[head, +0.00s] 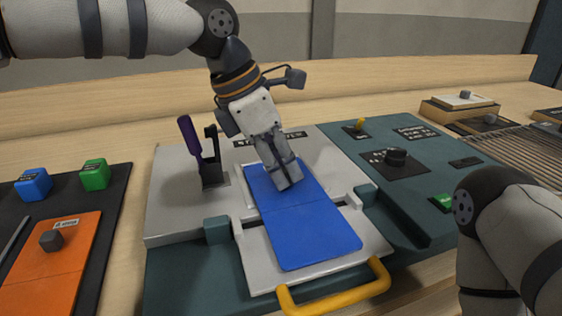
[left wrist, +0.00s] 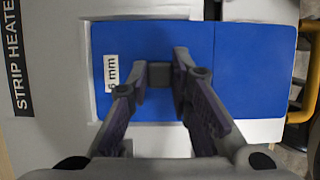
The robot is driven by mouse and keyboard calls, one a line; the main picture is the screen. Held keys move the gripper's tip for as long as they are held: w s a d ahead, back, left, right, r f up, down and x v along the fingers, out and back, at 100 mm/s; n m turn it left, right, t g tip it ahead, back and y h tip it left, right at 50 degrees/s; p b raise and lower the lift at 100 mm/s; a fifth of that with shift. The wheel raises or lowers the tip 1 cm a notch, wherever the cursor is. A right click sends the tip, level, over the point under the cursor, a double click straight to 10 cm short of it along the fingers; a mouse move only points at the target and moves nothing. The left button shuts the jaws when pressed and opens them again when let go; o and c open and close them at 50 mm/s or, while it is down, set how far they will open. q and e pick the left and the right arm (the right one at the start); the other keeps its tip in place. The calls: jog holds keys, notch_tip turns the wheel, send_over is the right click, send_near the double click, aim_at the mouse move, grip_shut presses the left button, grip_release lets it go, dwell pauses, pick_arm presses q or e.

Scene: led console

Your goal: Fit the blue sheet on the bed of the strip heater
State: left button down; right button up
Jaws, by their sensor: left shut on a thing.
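The blue sheet (head: 310,228) lies over the pale bed of the strip heater (head: 372,238), long side running from back to front. A line crosses its middle. My left gripper (head: 287,180) is above its rear half, fingers pointing down. In the left wrist view the blue sheet (left wrist: 250,70) has a white thickness label, and the fingers (left wrist: 160,80) close around its small grey knob. Pale bed shows along its edges. I cannot tell whether it rests fully flat in the bed. My right gripper is not in view; only its arm shows at the right.
A yellow handle (head: 335,290) sticks out at the front. A purple-handled lever (head: 190,138) stands left of the bed. An orange sheet (head: 50,260) with a knob and blue (head: 33,185) and green (head: 94,174) blocks are at left. A wire rack (head: 512,152) is at right.

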pick_arm(q)
jog(key=shift+f, duration=0.15)
jog(key=c, duration=1.4)
grip_release()
jog(key=shift+o, duration=0.2)
jog(key=v, duration=1.2)
